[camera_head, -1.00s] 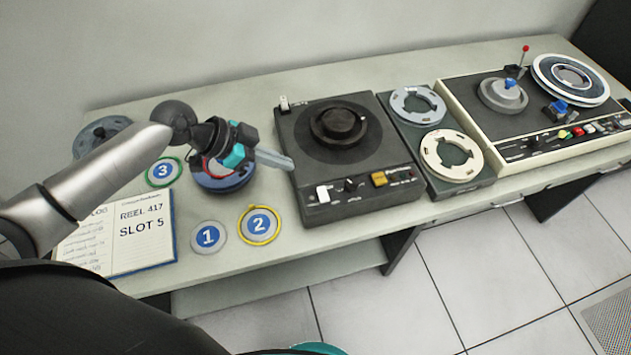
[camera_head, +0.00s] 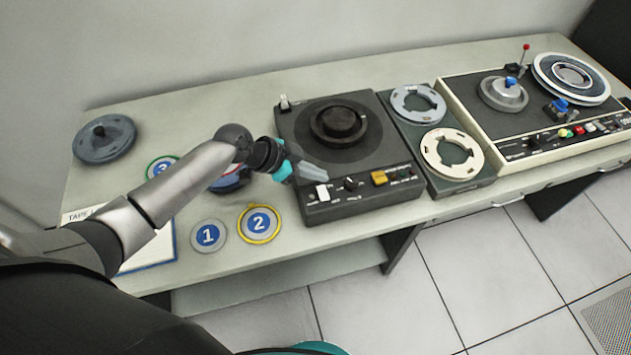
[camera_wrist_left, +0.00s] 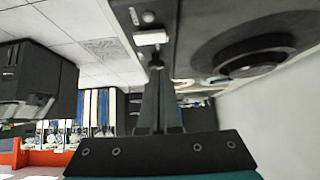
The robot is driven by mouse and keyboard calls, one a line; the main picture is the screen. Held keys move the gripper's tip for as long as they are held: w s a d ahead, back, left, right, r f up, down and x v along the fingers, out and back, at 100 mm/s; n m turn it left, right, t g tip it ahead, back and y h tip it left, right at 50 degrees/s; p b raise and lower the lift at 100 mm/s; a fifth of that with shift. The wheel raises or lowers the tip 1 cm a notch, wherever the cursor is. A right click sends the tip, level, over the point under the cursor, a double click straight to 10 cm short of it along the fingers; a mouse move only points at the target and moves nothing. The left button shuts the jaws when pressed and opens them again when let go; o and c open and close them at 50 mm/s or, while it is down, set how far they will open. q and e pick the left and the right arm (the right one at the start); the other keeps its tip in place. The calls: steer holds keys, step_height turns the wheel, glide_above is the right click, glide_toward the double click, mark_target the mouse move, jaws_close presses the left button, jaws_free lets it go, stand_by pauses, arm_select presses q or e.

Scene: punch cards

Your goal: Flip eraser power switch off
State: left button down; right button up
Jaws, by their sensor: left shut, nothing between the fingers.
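The eraser is the dark box (camera_head: 290,128) with a round black hub (camera_head: 338,124) on top, near the middle of the table in the head view. Its white rocker switch (camera_head: 322,193) is at the front left of the panel, beside a black knob (camera_head: 351,184) and a yellow button (camera_head: 379,178). My left gripper (camera_head: 318,173) is shut and empty, its fingertips just behind the white switch. In the left wrist view, the shut fingers (camera_wrist_left: 158,95) point toward the white switch (camera_wrist_left: 150,37) and the knob (camera_wrist_left: 155,62). I cannot tell whether the fingertips touch anything. My right gripper is not in view.
Discs marked 1 (camera_head: 208,236) and 2 (camera_head: 259,223) lie in front of my left arm. A grey reel (camera_head: 104,138) lies at the back left. A two-reel rack (camera_head: 432,180) and a cream-edged tape machine (camera_head: 520,150) stand to the right.

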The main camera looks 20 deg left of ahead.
mark_target(326, 189)
arm_select(q)
steer(key=shift+a+f, duration=0.1)
steer(key=shift+f, duration=1.75)
steer(key=shift+a+f+b, duration=0.1)
steer(key=shift+f+b, duration=0.3)
steer(key=shift+b, duration=0.75)
steer(key=shift+r, duration=0.1)
steer(key=shift+s, duration=0.1)
steer(key=shift+p, duration=0.3)
steer(key=shift+s+d+r+p, duration=0.25)
steer(key=shift+s+d+p, duration=0.2)
steer(key=shift+s+p, duration=0.15)
